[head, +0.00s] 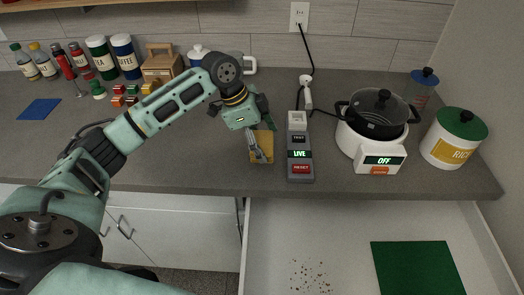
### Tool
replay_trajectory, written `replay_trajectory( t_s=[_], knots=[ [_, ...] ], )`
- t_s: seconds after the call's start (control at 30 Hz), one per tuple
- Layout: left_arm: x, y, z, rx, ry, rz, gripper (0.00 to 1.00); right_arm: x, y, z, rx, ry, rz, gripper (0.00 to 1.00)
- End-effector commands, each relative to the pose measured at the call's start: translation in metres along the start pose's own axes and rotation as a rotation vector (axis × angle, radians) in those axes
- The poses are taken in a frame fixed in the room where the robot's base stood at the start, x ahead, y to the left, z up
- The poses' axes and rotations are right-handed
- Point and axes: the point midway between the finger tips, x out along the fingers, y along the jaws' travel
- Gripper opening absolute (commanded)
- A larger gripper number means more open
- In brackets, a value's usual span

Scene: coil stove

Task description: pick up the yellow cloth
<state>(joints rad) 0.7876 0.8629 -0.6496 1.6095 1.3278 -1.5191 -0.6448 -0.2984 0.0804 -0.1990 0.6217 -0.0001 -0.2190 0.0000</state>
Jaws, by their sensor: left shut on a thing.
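The yellow cloth (267,156) lies on the grey counter near its front edge, left of a grey power strip. My left gripper (258,152) points down over the cloth with its fingers on it. It is shut on the cloth, and the fingers and arm hide part of it. The cloth still looks mostly flat on the counter. My right gripper is not in view.
A black pot (376,118) stands on a cooker showing OFF (380,160). A rice canister (453,140) stands at right. An open drawer below holds a green mat (418,268) and dark crumbs (310,276).

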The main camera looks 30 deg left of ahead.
Motion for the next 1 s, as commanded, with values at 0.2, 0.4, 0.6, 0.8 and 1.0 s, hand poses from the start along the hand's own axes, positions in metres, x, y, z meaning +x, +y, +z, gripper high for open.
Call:
replay_trajectory(
  t_s=[0.2,0.4,0.6,0.8,1.0],
  knots=[
    [-0.013,0.035,-0.043,0.009,0.004,-0.002,0.48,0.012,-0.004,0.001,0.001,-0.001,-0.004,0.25],
    [-0.026,0.065,-0.077,0.007,0.003,-0.002,0.48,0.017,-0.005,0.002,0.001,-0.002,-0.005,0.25],
    [-0.032,0.081,-0.096,0.004,0.002,0.000,0.48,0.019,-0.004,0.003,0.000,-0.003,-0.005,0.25],
    [-0.035,0.086,-0.100,0.000,-0.001,0.000,0.48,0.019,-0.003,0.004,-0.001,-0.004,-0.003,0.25],
    [-0.035,0.086,-0.100,0.000,0.000,0.000,0.77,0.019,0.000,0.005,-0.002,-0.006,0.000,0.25]
  ],
)
